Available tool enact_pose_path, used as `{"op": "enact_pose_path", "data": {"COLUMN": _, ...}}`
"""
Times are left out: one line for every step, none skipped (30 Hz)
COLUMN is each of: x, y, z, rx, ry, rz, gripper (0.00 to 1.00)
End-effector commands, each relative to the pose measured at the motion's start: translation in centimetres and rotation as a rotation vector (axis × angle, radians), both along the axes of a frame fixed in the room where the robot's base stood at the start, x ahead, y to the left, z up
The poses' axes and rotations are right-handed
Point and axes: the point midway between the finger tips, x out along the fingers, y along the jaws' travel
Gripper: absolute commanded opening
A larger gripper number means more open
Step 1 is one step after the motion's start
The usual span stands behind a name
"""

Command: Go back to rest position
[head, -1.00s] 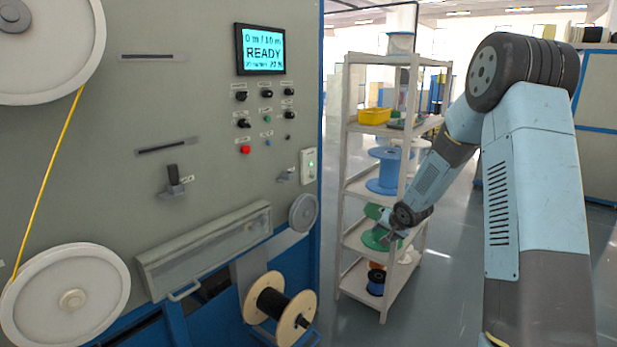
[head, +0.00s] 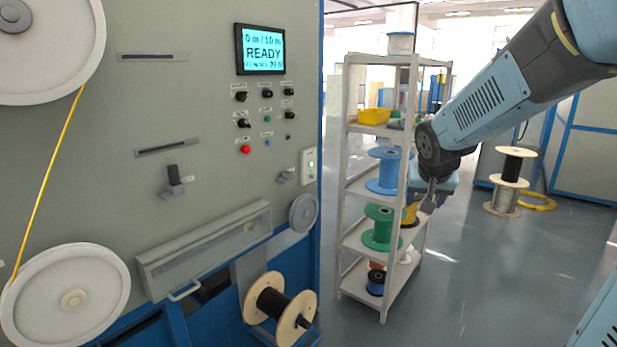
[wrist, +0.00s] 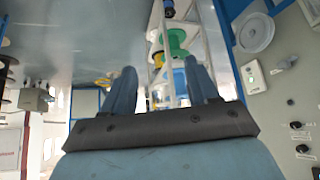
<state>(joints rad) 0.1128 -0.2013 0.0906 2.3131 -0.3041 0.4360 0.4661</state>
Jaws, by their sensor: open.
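My gripper (head: 431,195) is in the head view, beside the right side of the shelf rack (head: 411,130), pointing down. In the wrist view its two fingers (wrist: 160,90) stand apart with nothing held between them. Behind them, the rack and its spools show, among them a green spool (wrist: 178,42). My arm reaches in from the upper right of the head view.
The rack holds a blue spool (head: 388,172), a green spool (head: 381,228) and a yellow bin (head: 374,116). The grey machine (head: 210,100) with a READY screen (head: 261,49) fills the left. Stacked spools (head: 507,182) stand on the floor at right. Floor between is clear.

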Motion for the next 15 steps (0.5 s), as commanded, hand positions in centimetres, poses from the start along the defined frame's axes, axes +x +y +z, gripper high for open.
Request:
{"op": "enact_pose_path", "data": {"x": -1.5, "y": 0.2, "z": 0.8, "rx": -0.005, "ry": 0.004, "rz": 0.007, "gripper": 0.59}}
{"op": "enact_pose_path", "data": {"x": -2.4, "y": 0.2, "z": 1.2, "rx": -0.009, "ry": 0.008, "rz": 0.013, "gripper": 0.59}}
{"op": "enact_pose_path", "data": {"x": -3.6, "y": 0.3, "z": 1.6, "rx": -0.011, "ry": 0.016, "rz": 0.019, "gripper": 0.59}}
{"op": "enact_pose_path", "data": {"x": -4.5, "y": 0.4, "z": 1.9, "rx": -0.014, "ry": 0.023, "rz": 0.025, "gripper": 0.59}}
{"op": "enact_pose_path", "data": {"x": -5.4, "y": 0.5, "z": 2.2, "rx": -0.016, "ry": 0.027, "rz": 0.032, "gripper": 0.59}}
{"op": "enact_pose_path", "data": {"x": -6.6, "y": 0.7, "z": 2.5, "rx": -0.017, "ry": 0.035, "rz": 0.041, "gripper": 0.59}}
{"op": "enact_pose_path", "data": {"x": -7.5, "y": 0.8, "z": 2.8, "rx": -0.017, "ry": 0.041, "rz": 0.049, "gripper": 0.59}}
{"op": "enact_pose_path", "data": {"x": -8.4, "y": 0.9, "z": 3.0, "rx": -0.018, "ry": 0.047, "rz": 0.056, "gripper": 0.59}}
{"op": "enact_pose_path", "data": {"x": -9.6, "y": 1.1, "z": 3.2, "rx": -0.017, "ry": 0.054, "rz": 0.067, "gripper": 0.59}}
{"op": "enact_pose_path", "data": {"x": -10.5, "y": 1.2, "z": 3.4, "rx": -0.016, "ry": 0.060, "rz": 0.075, "gripper": 0.59}}
{"op": "enact_pose_path", "data": {"x": -11.5, "y": 1.3, "z": 3.5, "rx": -0.016, "ry": 0.065, "rz": 0.085, "gripper": 0.59}}
{"op": "enact_pose_path", "data": {"x": -12.7, "y": 1.5, "z": 3.7, "rx": -0.012, "ry": 0.073, "rz": 0.097, "gripper": 0.59}}
{"op": "enact_pose_path", "data": {"x": -13.6, "y": 1.7, "z": 3.8, "rx": -0.011, "ry": 0.078, "rz": 0.108, "gripper": 0.59}}
{"op": "enact_pose_path", "data": {"x": -14.5, "y": 1.8, "z": 3.9, "rx": -0.009, "ry": 0.082, "rz": 0.119, "gripper": 0.59}}
{"op": "enact_pose_path", "data": {"x": -15.7, "y": 2.0, "z": 3.9, "rx": -0.005, "ry": 0.091, "rz": 0.134, "gripper": 0.59}}
